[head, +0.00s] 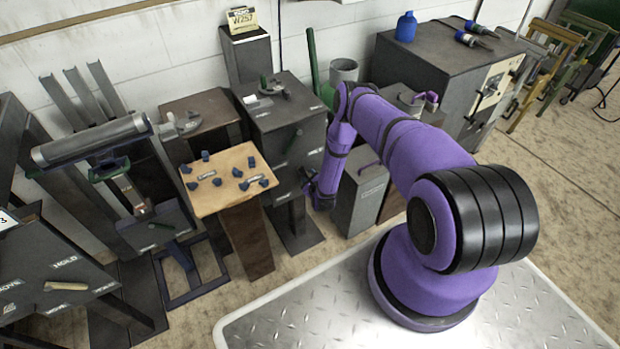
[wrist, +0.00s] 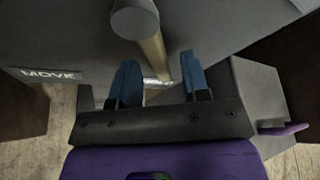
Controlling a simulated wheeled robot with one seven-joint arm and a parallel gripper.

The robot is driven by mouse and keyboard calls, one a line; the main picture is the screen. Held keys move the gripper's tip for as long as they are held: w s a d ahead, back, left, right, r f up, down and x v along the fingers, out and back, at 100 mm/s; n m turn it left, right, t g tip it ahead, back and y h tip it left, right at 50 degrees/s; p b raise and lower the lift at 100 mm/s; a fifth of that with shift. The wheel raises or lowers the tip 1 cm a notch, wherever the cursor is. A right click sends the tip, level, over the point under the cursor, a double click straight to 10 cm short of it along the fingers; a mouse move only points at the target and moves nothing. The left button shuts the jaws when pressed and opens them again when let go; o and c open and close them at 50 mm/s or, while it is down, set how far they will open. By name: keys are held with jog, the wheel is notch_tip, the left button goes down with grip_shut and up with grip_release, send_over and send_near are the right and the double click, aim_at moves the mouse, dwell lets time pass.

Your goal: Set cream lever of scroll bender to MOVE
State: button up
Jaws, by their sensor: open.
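In the wrist view a cream lever (wrist: 153,52) with a grey round end (wrist: 135,20) stands out from a dark grey panel (wrist: 75,35). It runs down between the two blue fingers of my gripper (wrist: 160,84), with a gap on each side. My gripper is open and not closed on it. A MOVE label (wrist: 50,75) is on the panel to the left; a second white label (wrist: 157,81) lies behind the lever, mostly hidden. In the head view my gripper (head: 309,190) is low beside a dark grey cabinet (head: 285,125) with a HOLD label (head: 316,151).
A wooden-topped stand (head: 228,200) with blue pieces is to the left. Another machine (head: 45,270) at far left also bears a cream lever (head: 66,286).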

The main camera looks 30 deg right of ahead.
grip_shut()
